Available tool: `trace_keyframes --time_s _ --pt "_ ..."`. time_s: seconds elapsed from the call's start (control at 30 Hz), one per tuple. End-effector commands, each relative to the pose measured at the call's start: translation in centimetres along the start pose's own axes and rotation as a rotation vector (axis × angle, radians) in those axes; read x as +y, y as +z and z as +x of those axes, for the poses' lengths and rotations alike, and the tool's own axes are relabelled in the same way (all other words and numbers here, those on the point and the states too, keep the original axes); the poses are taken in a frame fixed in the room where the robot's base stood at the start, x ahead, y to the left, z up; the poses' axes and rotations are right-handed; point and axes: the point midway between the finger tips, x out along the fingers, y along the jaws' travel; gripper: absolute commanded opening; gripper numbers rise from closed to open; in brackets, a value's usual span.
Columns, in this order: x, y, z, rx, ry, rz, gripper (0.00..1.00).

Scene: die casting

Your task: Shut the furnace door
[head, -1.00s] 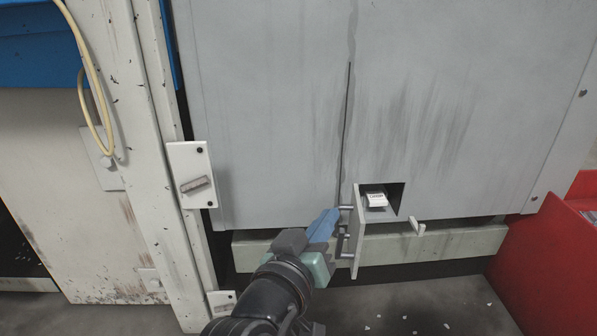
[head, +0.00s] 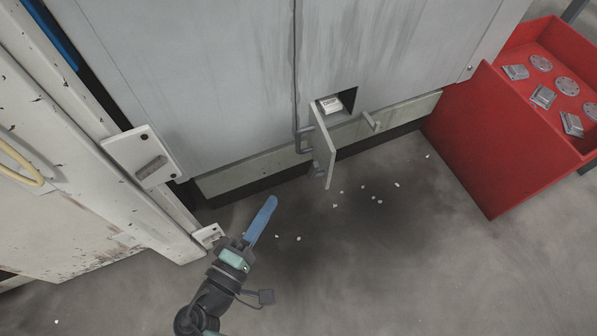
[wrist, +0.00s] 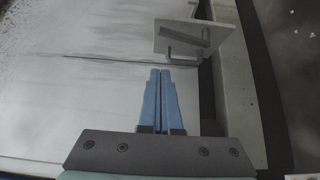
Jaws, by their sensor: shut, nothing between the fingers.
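The furnace door (head: 322,148) is a small pale grey metal flap, standing open and swung outward at the left edge of a square opening low in the grey furnace wall (head: 230,90). Its bar handle (head: 303,140) is on the left, outer face. A pale metal block (head: 330,104) shows inside the dark opening. My gripper (head: 271,202) is shut and empty, with blue fingers, below and left of the door and apart from it. In the wrist view the closed fingertips (wrist: 160,72) point towards the door (wrist: 205,32) and its handle (wrist: 183,54), which appear ahead.
A red bin (head: 490,135) with several metal castings stands at the right. A white frame post (head: 100,130) with a switch box (head: 143,157) stands at the left. The floor between is clear but for small pale scraps.

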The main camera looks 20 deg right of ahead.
Motion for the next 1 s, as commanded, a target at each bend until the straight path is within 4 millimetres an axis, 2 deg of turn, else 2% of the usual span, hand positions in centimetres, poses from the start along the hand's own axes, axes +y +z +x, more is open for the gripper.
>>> trace_keyframes --time_s 0.03,0.2,0.3,0.4,0.63,1.0 --pt "-0.2 0.1 1.2 -0.005 0.002 0.003 0.0" --pt "-0.2 0.0 5.0 -0.004 0.001 0.004 0.0" --pt "-0.2 0.2 6.8 -0.004 0.0 0.003 0.0" --pt "-0.2 1.5 7.8 -0.003 0.0 0.002 0.0" --pt "0.0 2.7 9.0 -0.001 -0.001 0.001 0.0" --pt "0.0 2.8 9.1 0.001 -0.001 0.001 0.0"
